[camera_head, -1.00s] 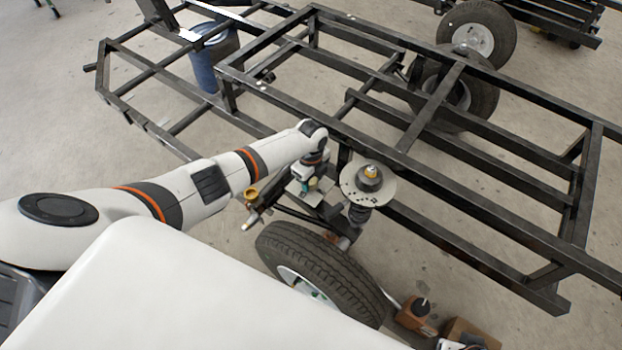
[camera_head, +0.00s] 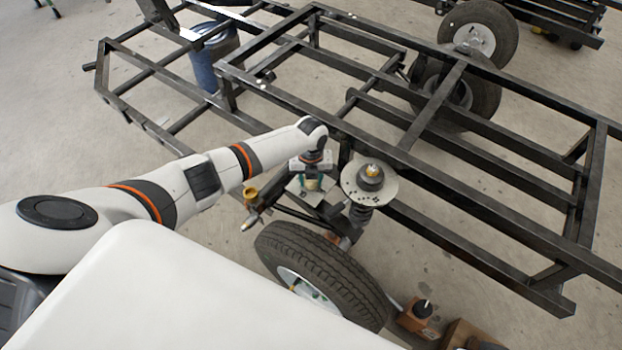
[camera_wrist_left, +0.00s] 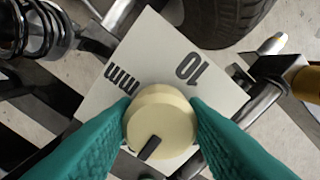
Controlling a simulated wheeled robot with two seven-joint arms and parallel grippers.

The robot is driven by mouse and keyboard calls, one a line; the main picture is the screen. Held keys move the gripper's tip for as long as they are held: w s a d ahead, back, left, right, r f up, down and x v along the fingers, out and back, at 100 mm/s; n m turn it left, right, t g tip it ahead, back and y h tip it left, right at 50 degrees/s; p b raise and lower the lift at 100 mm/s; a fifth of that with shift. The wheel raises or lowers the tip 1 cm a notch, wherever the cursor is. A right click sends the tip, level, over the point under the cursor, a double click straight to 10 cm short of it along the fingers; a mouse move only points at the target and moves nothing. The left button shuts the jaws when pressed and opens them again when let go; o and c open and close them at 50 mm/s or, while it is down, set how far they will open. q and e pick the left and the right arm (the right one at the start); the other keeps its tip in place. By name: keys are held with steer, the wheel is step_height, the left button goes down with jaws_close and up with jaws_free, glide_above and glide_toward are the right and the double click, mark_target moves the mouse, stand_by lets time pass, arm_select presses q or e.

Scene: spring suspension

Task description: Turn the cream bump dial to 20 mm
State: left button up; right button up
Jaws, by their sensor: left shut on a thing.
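The cream bump dial (camera_wrist_left: 162,118) is a round knob with a dark pointer mark on its face, toward the lower left in the left wrist view. It sits over a pale plate (camera_wrist_left: 150,62) printed with "10" and "mm"; no "20" is visible. My left gripper (camera_wrist_left: 160,122) has its green fingers on both sides of the dial and is shut on it. My right gripper is not in view.
A tyre (camera_head: 318,268) is in front, and a black steel frame (camera_head: 380,140) runs behind. A brass cup (camera_head: 250,192) is on the left.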

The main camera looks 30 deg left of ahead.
arm_select(q)
steer(key=shift+m, duration=0.6)
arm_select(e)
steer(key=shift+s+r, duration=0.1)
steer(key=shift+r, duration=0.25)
arm_select(q)
steer(key=o, duration=1)
